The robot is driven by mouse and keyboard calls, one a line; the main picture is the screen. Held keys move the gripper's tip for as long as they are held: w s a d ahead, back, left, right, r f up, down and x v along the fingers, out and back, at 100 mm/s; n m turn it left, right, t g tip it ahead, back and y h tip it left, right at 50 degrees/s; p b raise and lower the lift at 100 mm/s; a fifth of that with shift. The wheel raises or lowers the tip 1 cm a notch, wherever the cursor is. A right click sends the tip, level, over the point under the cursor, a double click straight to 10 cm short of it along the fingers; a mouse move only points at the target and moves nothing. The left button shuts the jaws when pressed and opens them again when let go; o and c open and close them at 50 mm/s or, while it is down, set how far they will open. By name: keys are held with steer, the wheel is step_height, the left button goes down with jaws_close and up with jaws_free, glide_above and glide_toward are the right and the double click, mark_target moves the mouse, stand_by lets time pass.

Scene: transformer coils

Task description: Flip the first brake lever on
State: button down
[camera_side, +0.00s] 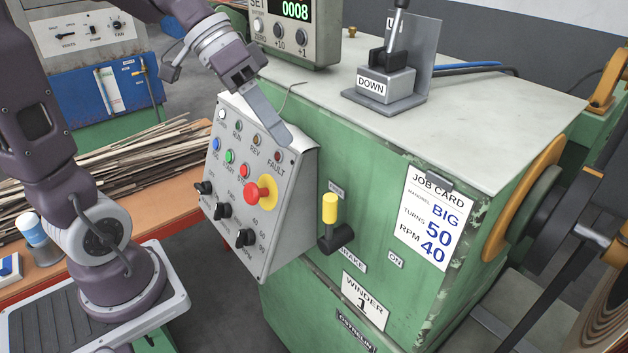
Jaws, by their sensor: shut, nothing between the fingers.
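The brake lever (330,208) has a yellow grip and a dark pivot, on the front of the green winder (360,150) marked WINDER 1. Its grip points up, towards a small label too blurred to read. A BRAKE label (352,262) sits below the pivot, and an ON label (396,262) lies to its lower right. My gripper (286,136) is shut and empty, at the upper edge of the tilted control panel. It is above and left of the lever, apart from it. Whether its tips touch the panel is unclear.
The control panel (222,168) with a red stop button (252,192) and knobs juts out left of the lever. A job card (431,215) hangs right of it. A DOWN lever unit (385,85) and a counter box (293,30) stand on top.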

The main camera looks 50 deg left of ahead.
steer(key=x, duration=1)
stand_by(0.3)
steer(key=d+f+m+y, duration=0.1)
steer(key=d+f+y, duration=0.1)
steer(key=d+y, duration=0.8)
steer(key=shift+d+f+m+y, duration=0.3)
steer(key=shift+d, duration=0.7)
steer(key=shift+s+d+f, duration=0.1)
steer(key=shift+s+f, duration=0.05)
steer(key=shift+d, duration=0.1)
